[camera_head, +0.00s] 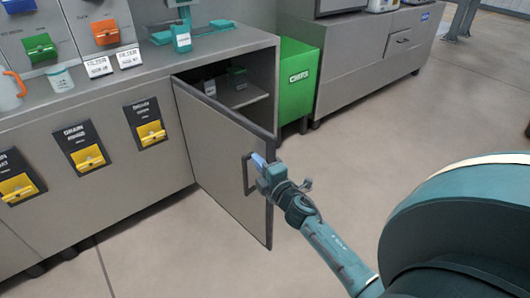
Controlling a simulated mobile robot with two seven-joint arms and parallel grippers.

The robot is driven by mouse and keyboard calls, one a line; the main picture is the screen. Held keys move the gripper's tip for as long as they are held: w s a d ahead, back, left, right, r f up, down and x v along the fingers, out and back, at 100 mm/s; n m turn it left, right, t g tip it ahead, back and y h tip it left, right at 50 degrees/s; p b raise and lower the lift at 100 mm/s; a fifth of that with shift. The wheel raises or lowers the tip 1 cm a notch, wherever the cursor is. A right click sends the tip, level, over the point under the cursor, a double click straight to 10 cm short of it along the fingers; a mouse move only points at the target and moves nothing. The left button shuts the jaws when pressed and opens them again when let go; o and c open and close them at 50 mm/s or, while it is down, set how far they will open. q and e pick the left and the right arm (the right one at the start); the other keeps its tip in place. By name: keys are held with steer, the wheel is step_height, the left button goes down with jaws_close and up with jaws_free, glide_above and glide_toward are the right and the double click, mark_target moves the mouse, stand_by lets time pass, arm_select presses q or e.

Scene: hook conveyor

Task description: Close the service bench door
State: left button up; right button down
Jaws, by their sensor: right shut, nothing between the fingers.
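The service bench (100,207) is a grey cabinet along the left. Its grey door (210,150) stands open, swung out from its left edge, and shows a dark inside with a shelf and a few small items. A dark bar handle (247,174) is on the door's outer face near the free edge. My right gripper (258,160) is shut and empty beside the handle, close to the door's free edge. I cannot tell whether it touches the door. My left gripper is not in view.
A green bin (297,83) stands right of the bench opening. Another grey cabinet (360,52) is behind it. Yellow-handled panels (151,131) line the bench front. The floor (350,150) to the right is clear.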

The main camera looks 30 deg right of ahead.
mark_target(266, 152)
steer(key=shift+w+d, duration=0.7)
steer(key=shift+d, duration=0.3)
steer(key=shift+w+d, duration=0.7)
steer(key=shift+d, duration=0.3)
steer(key=shift+d, duration=0.1)
